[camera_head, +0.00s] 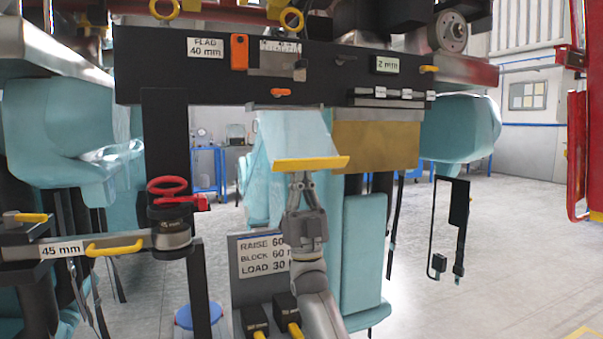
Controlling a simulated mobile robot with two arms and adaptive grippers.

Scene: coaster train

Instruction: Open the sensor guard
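A clear, pale flap (295,132) with a yellow bar (310,163) along its lower edge hangs below the black beam. It looks like the sensor guard. It slants outward from its top edge, and the bar tilts slightly. My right gripper (301,177) comes up from below, with its fingertips at the underside of the yellow bar. The fingers look close together, but I cannot tell whether they grip the bar or only touch it. My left gripper is not in view.
The black beam (210,70) above carries labels, an orange latch and small levers. A tan plate (375,146) hangs right of the flap. A red-handled clamp (167,187) is on the left post. A sign (262,257) stands behind my arm. Open floor (490,260) lies to the right.

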